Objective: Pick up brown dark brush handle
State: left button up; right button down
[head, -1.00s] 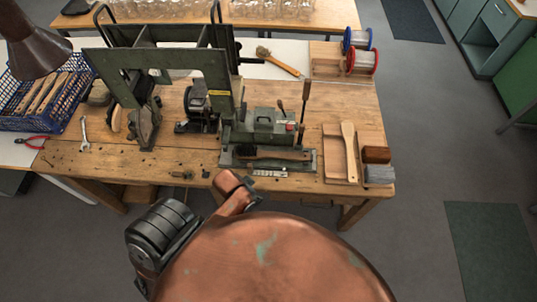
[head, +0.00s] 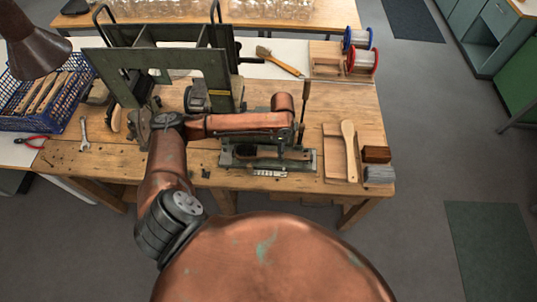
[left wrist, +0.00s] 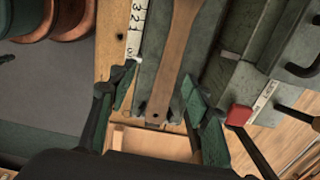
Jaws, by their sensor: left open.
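My left gripper (left wrist: 160,80) is open, with one finger on each side of the handle and nothing held. In the head view my left arm reaches over the machine and hides much of it; its fingers are hard to make out there. My right gripper is not in view.
A wooden tray (head: 331,164) with a pale brush handle (head: 350,145) and two blocks stands right of the machine. A white ruler (head: 269,173) lies along the machine's front edge. An upright lever (head: 304,100) and a grey press frame (head: 160,58) rise nearby.

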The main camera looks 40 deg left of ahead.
aim_at(272, 153)
pick_arm(q)
jog(key=shift+w+a+r, duration=0.4)
jog(key=shift+a+r, duration=0.2)
jog(key=shift+a, duration=0.15)
jog(key=shift+w+a, duration=0.1)
jog(key=shift+a, duration=0.15)
notch_tip(272, 153, down, 7)
jog(key=shift+d+f, duration=0.1)
jog(key=shift+f, duration=0.1)
grip_shut()
jog(key=shift+r, duration=0.1)
